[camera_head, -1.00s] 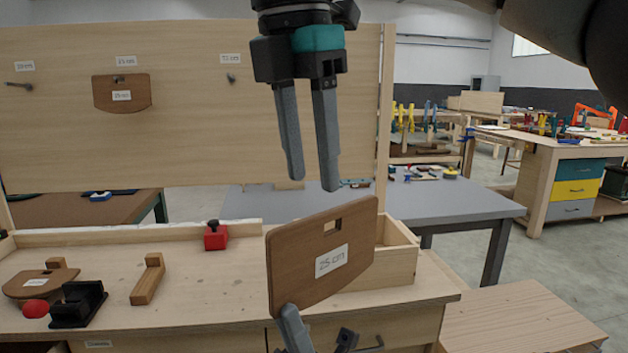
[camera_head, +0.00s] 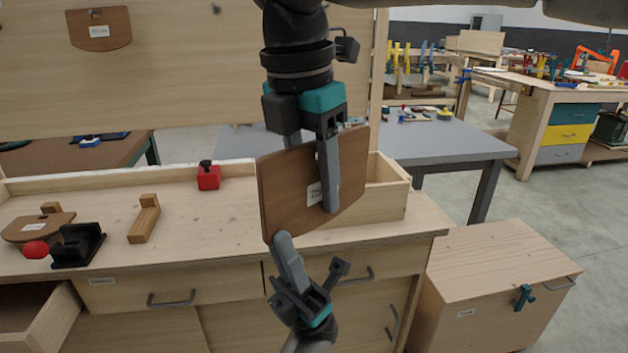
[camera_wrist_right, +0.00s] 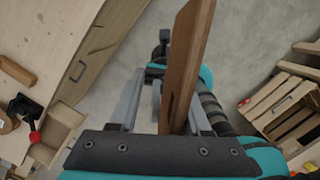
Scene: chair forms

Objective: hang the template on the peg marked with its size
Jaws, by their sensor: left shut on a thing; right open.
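The brown template (camera_head: 285,190), a board with a slot and a white size label, stands upright above the bench front. My left gripper (camera_head: 290,262), coming from below, is shut on its lower left edge. My right gripper (camera_head: 328,170), coming from above, is open, with one finger in front of the template and partly over its label. The right wrist view shows the template (camera_wrist_right: 188,55) edge-on between the right fingers. On the pegboard (camera_head: 200,70), another template (camera_head: 98,30) hangs, and a bare peg (camera_head: 216,8) is right of it. The peg labels are out of view.
On the bench lie another template (camera_head: 35,227), a wooden block (camera_head: 144,222), a black tool with a red knob (camera_head: 78,246) and a red piece (camera_head: 208,177). An open wooden box (camera_head: 390,197) stands behind the held template. A drawer (camera_head: 40,325) is open at lower left.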

